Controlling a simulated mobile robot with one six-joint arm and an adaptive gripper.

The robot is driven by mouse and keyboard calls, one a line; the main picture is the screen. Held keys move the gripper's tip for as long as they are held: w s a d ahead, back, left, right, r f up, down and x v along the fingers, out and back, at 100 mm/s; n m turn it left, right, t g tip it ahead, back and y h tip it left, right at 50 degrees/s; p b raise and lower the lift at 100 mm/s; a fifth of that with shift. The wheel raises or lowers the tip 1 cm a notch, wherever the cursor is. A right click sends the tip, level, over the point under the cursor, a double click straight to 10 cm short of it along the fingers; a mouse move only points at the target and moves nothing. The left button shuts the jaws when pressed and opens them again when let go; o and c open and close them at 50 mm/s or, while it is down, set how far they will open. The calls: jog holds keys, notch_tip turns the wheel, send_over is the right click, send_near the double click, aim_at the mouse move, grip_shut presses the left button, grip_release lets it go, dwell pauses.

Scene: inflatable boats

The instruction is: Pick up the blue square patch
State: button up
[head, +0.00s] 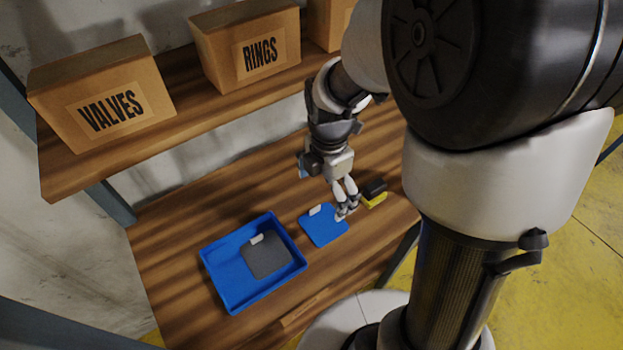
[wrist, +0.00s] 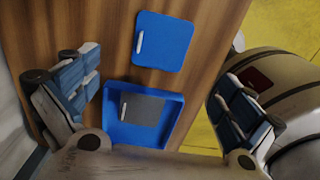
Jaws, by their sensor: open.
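The blue square patch (head: 322,228) lies flat on the wooden shelf, right of a blue tray, with a small white tab on it. It also shows whole in the wrist view (wrist: 168,45), at the top. My gripper (head: 346,207) is open and empty, above the patch's right edge in the head view; I cannot tell its exact height. In the wrist view my fingers (wrist: 158,88) are wide apart, with the tray between them and the patch beyond them.
The blue tray (head: 218,283) holds a dark grey patch (head: 265,262) with a white tab. A black and yellow item (head: 374,194) lies right of my gripper. Boxes marked VALVES (head: 103,98) and RINGS (head: 247,48) stand on the upper shelf. Bare wood lies left of the tray.

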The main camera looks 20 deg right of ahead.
jog(key=b, duration=0.2)
send_over(326, 222)
jog(key=f, duration=0.6)
jog(key=shift+w+a+f, duration=0.1)
jog(key=shift+a+f, duration=0.1)
jog(key=shift+a, duration=0.05)
jog(key=f+b, duration=0.2)
jog(key=f, duration=0.3)
jog(key=shift+d+f+b, duration=0.15)
jog(key=shift+d+b, duration=0.05)
jog(key=shift+b, duration=0.1)
jog(key=shift+c, duration=0.4)
grip_shut()
